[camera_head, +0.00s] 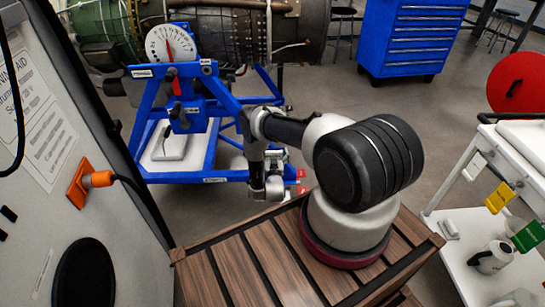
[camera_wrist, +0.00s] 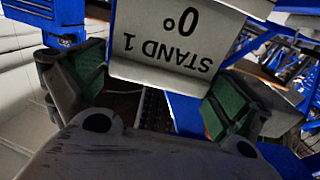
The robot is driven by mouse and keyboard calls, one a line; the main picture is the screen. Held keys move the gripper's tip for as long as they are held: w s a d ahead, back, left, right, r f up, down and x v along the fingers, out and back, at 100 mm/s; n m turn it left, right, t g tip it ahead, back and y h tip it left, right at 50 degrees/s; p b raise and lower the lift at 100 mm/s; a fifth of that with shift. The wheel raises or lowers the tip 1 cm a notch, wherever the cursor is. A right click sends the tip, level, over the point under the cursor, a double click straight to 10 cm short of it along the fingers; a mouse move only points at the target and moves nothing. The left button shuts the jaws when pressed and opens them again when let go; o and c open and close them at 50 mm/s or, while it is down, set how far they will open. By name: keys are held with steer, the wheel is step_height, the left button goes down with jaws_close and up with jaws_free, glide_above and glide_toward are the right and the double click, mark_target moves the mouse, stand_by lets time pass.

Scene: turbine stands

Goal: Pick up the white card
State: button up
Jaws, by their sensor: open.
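The white card (camera_wrist: 182,28) shows at the top middle of the wrist view, with "STAND 1" and "0°" printed on it upside down. My gripper (camera_wrist: 155,88) is open, with one green-padded finger to the left of the card and the other to its lower right. Nothing is held between the pads. I cannot tell whether the card is level with the fingertips or beyond them. In the head view my arm's end is beside the blue stand (camera_head: 210,163), and I cannot make out the card there.
The blue stand carries a large engine (camera_head: 230,30) and a white dial (camera_head: 171,45) with a red pointer. A white cart (camera_head: 470,225) at the right has a yellow card (camera_head: 499,197) and a green card (camera_head: 528,236). A blue drawer cabinet (camera_head: 410,38) stands behind. Open floor lies between.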

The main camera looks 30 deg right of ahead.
steer(key=shift+w+d, duration=0.15)
steer(key=shift+w, duration=0.2)
steer(key=c, duration=0.7)
